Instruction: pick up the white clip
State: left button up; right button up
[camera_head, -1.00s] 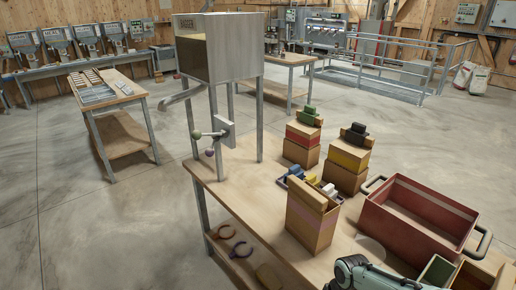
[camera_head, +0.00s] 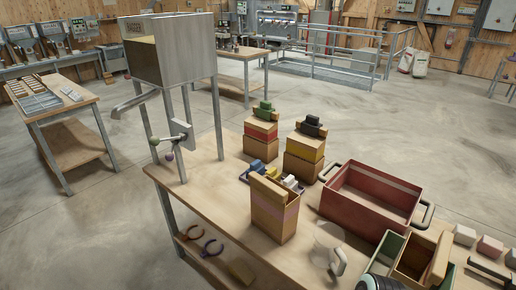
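A white clip (camera_head: 290,182) lies in a small dark tray (camera_head: 244,179) on the wooden table, at the right end of a row. A yellow clip (camera_head: 271,172) and a blue clip (camera_head: 257,166) lie to its left in the same tray. The tall tan box with a pink band (camera_head: 274,215) stands in front and hides part of the tray. Neither gripper shows; only a dark rounded part of my arm is at the bottom edge.
Boxes with a green clip (camera_head: 263,108) and a black clip (camera_head: 312,121) stand behind the tray. A red crate (camera_head: 372,202) and a green bin (camera_head: 388,250) are to the right. A pale curved handle (camera_head: 338,263) stands near the front edge. A hopper (camera_head: 172,50) rises at left.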

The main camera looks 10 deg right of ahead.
aim_at(289, 182)
jog(key=i+j+z, duration=0.15)
jog(key=i+j, duration=0.2)
jog(key=i+j+z, duration=0.1)
jog(key=i+j, duration=0.25)
jog(key=j, duration=0.2)
jog(key=i+j+z, duration=0.15)
jog(key=i+j, duration=0.2)
jog(key=j, duration=0.15)
